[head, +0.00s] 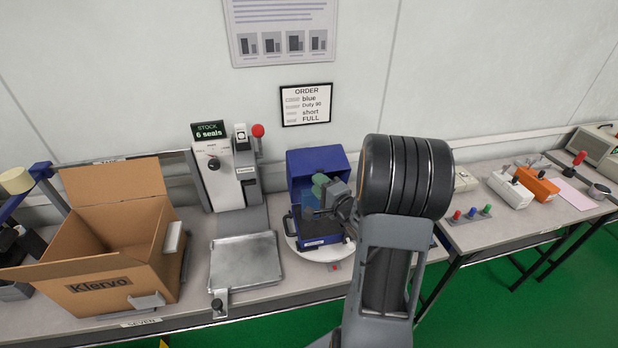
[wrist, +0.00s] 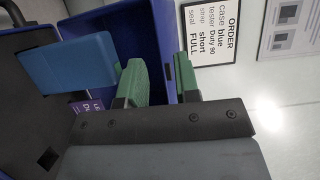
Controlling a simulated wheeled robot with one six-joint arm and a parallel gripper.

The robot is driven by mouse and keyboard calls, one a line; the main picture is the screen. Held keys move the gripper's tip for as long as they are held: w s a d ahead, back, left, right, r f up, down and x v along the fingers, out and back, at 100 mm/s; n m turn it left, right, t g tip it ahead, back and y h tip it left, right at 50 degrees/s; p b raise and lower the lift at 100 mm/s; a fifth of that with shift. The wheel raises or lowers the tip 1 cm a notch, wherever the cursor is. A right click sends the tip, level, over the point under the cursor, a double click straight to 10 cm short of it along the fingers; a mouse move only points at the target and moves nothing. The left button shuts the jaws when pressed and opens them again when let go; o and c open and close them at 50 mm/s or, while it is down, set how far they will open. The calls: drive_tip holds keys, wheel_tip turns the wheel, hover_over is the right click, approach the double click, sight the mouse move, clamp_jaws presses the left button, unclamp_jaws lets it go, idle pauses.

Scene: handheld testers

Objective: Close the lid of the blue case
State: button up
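The blue case (head: 320,242) stands open on a white round plate (head: 336,252). Its dark blue lid (head: 303,160) stands up at the back and also shows in the wrist view (wrist: 98,24). My gripper (head: 321,187) is in front of the lid, above the case's dark inside, and hides part of both. In the wrist view my gripper's green fingers (wrist: 160,82) are apart, with the lid's edge seen between or just behind them. I cannot tell whether they touch it. A lighter blue block (wrist: 66,68) shows beside black lining (wrist: 25,115).
An open cardboard box (head: 110,270) is at the left. A metal tray (head: 246,262) and a press with a red knob (head: 228,172) stand left of the case. My arm covers the bench to its right. Several testers (head: 510,190) lie on the right bench.

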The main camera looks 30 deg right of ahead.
drive_tip(key=s, duration=0.6)
drive_tip(key=shift+s+d+p, duration=0.2)
drive_tip(key=shift+d+p, duration=0.1)
drive_tip(key=shift+p, duration=0.15)
drive_tip(key=shift+f, duration=0.1)
